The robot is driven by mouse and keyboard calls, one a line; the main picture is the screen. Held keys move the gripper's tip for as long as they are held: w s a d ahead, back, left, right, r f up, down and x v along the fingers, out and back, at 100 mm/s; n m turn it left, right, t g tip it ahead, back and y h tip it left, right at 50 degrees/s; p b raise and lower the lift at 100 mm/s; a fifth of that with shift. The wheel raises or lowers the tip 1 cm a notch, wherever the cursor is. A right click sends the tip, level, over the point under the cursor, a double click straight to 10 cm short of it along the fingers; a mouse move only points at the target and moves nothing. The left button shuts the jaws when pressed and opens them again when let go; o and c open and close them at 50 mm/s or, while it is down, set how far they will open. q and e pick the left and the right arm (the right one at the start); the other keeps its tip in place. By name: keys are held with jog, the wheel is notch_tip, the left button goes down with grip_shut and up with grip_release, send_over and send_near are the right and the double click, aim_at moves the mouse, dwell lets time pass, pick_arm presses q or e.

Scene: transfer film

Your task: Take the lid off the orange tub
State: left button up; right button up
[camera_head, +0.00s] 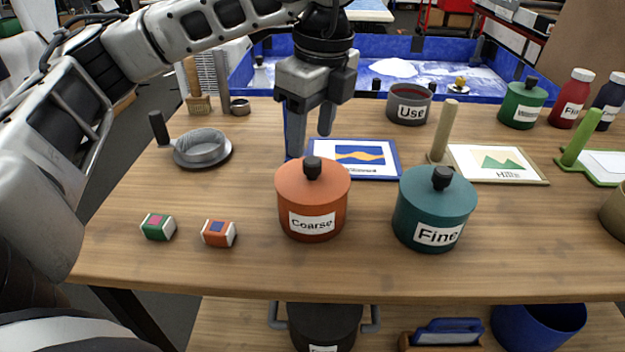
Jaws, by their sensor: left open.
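The orange tub (312,224) stands upright near the front middle of the wooden table, with a white label reading "Coarse". Its orange lid (296,181) sits on top and has a black knob (312,167) in the middle. My right gripper is not in view.
A teal tub labelled "Fine" (434,211) stands close to the right. Two small boxes, green (158,227) and orange (219,233), lie to the left. A round metal sieve (202,149) and framed pictures (487,163) lie behind. A blue tray (245,75) stands at the back.

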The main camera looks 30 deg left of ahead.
aim_at(312, 160)
pick_arm(q)
jog(key=shift+w+a+f+p, duration=0.1)
jog(key=shift+w+f+p, duration=0.1)
jog(key=shift+f, duration=0.85)
jog(key=shift+w+a+f+p, duration=0.1)
jog(key=shift+f+p, duration=0.05)
jog(key=shift+f, duration=0.9)
jog(key=shift+w+a+f+p, duration=0.1)
jog(key=shift+f+p, duration=0.1)
jog(key=shift+f, duration=0.85)
jog(key=c, duration=1)
